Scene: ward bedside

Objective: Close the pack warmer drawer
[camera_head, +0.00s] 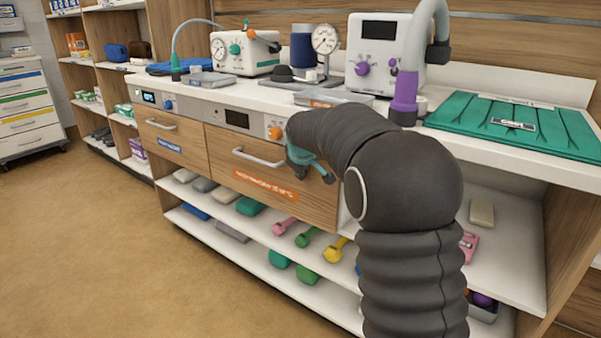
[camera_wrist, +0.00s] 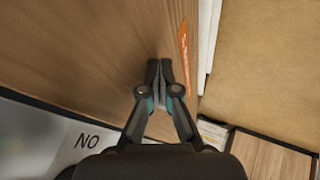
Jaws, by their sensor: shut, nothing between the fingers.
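The drawer with the orange label (camera_head: 235,165) is a wood-fronted unit with a silver bar handle (camera_head: 258,156), in the middle of the head view. Its front looks close to the cabinet face; I cannot tell how far, if at all, it stands out. My gripper (camera_head: 328,178) is at the right end of this front, beyond the handle. In the wrist view my gripper (camera_wrist: 162,63) is shut and empty, its fingertips together in front of the wood front (camera_wrist: 90,45), beside the orange label (camera_wrist: 184,50). Whether the tips touch the wood is unclear. My arm hides the upper right corner.
A second wood drawer with a blue label (camera_head: 172,138) is to the left. The white counter (camera_head: 470,140) above carries devices and green packs (camera_head: 520,125). Open shelves (camera_head: 250,240) below hold dumbbells and packs. The brown floor (camera_head: 110,240) at left is clear.

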